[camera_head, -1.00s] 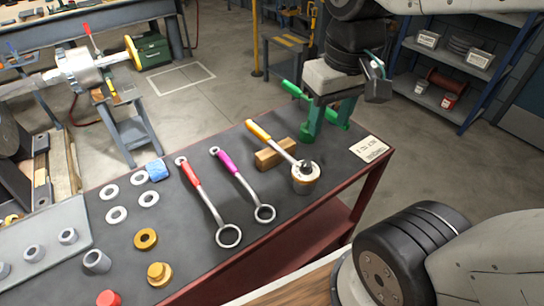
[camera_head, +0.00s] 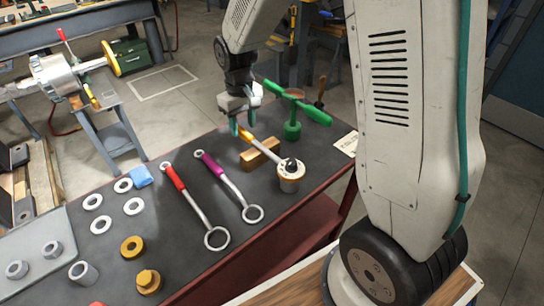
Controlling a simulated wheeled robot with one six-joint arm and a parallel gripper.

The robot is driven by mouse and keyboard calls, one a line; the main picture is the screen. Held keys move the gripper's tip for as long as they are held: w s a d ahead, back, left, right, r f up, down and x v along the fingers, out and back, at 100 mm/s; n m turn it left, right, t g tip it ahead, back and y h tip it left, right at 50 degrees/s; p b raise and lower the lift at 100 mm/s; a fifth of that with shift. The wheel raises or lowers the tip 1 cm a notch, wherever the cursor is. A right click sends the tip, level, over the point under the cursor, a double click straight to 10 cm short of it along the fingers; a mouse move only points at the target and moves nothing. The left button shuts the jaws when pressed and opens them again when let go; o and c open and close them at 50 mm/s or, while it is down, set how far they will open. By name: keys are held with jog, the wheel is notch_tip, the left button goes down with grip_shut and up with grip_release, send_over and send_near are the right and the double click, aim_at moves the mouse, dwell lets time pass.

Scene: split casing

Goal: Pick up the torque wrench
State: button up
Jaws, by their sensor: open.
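The torque wrench (camera_head: 272,152) has an orange handle and a silver shaft ending in a round ratchet head. It lies on the dark bench top toward the right, its shaft across a wooden block (camera_head: 254,159) and its head on a round wooden-looking support (camera_head: 289,183). My gripper (camera_head: 243,123) points down with teal fingertips apart, right at the far end of the orange handle. I cannot tell whether the fingers straddle the handle or hang above it. The handle's far tip is partly hidden by the gripper.
A red-handled wrench (camera_head: 192,203) and a purple-handled wrench (camera_head: 230,184) lie to the left. Washers, brass parts and a blue cloth (camera_head: 141,176) are further left. A green clamp-like stand (camera_head: 293,120) rises behind the torque wrench. A label card (camera_head: 347,143) lies at the right edge.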

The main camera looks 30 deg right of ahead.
aim_at(245, 139)
notch_tip(245, 139, down, 6)
jog(key=shift+f, duration=0.2)
grip_shut()
